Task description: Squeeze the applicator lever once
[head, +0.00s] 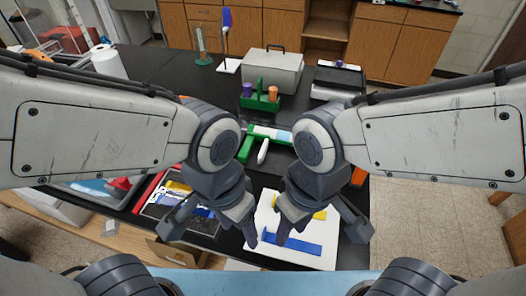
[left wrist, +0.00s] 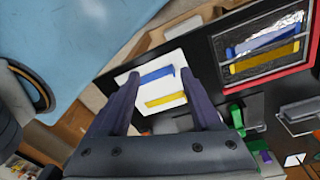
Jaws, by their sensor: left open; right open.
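The likely applicator is a green fixture (head: 245,148) in the middle of the black table, with a white lever-like piece (head: 263,151) in front of a white and pale blue part (head: 268,133). My forearms partly cover its surroundings, and I cannot tell the lever's position. My left gripper (head: 246,232) is open and empty, above the front of the table, nearer me than the fixture. Its spread fingers show in the left wrist view (left wrist: 162,82). My right gripper (head: 284,232) hangs beside it, open and empty, apart from the fixture.
A white board (head: 300,252) with a blue bar (head: 290,243) and a yellow bar (head: 320,214) lies beneath the grippers. A red-edged tray (head: 150,190) is at left. Behind the fixture stand a green holder (head: 262,101) and a grey case (head: 272,73).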

